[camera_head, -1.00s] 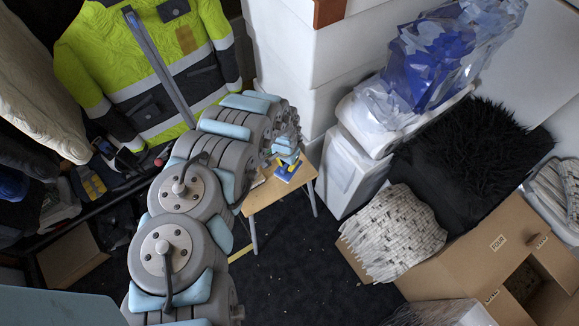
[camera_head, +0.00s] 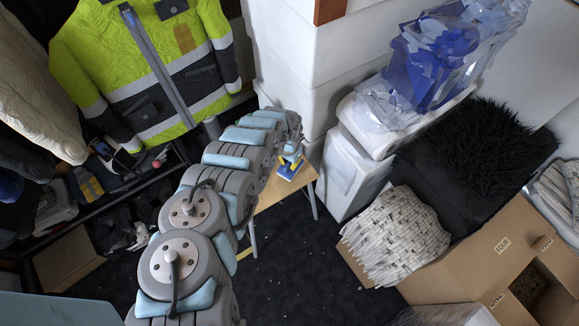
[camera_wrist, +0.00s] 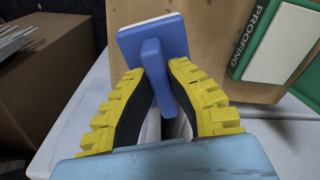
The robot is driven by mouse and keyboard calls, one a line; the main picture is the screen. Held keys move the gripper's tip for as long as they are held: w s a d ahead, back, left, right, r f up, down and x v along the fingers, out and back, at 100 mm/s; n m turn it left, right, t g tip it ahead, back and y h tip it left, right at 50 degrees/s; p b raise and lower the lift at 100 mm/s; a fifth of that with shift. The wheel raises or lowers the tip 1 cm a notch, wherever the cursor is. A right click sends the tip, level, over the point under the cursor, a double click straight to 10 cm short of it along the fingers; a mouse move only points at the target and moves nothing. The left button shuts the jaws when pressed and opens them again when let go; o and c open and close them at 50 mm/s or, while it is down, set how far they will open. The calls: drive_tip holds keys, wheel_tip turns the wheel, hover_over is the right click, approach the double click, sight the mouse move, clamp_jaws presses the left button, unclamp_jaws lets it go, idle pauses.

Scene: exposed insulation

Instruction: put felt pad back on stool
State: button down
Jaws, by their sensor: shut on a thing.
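The felt pad (camera_wrist: 152,42), a blue rectangular block with a pale edge and a blue handle, is in my gripper (camera_wrist: 155,75). The yellow-ribbed fingers are shut on its handle in the wrist view. The stool (camera_wrist: 215,30) has a light wooden top, which lies behind the pad; I cannot tell whether they touch. In the head view the stool (camera_head: 270,196) stands past my arm, which hides part of it. The blue pad (camera_head: 287,171) shows small over its top, by my gripper (camera_head: 292,160).
A green and white block marked PROOFING (camera_wrist: 280,45) lies on the stool top to the right. White boxes (camera_head: 355,175) stand right of the stool. Open cardboard boxes (camera_head: 485,260) are at lower right. A hi-vis jacket (camera_head: 150,70) hangs at the back left. Dark floor is clear in front.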

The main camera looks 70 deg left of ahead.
sight(289, 167)
drive_tip(key=shift+f+b, duration=0.6)
drive_tip(key=shift+f, duration=0.9)
drive_tip(key=shift+f, duration=0.35)
drive_tip(key=c, duration=1.2)
unclamp_jaws()
drive_tip(key=shift+a+r+p, duration=0.1)
drive_tip(key=shift+r+p, duration=0.55)
drive_tip(key=shift+r, duration=0.95)
drive_tip(key=shift+s+r+p, duration=0.2)
drive_tip(key=shift+r+p, duration=1.25)
drive_tip(key=shift+r, duration=3.35)
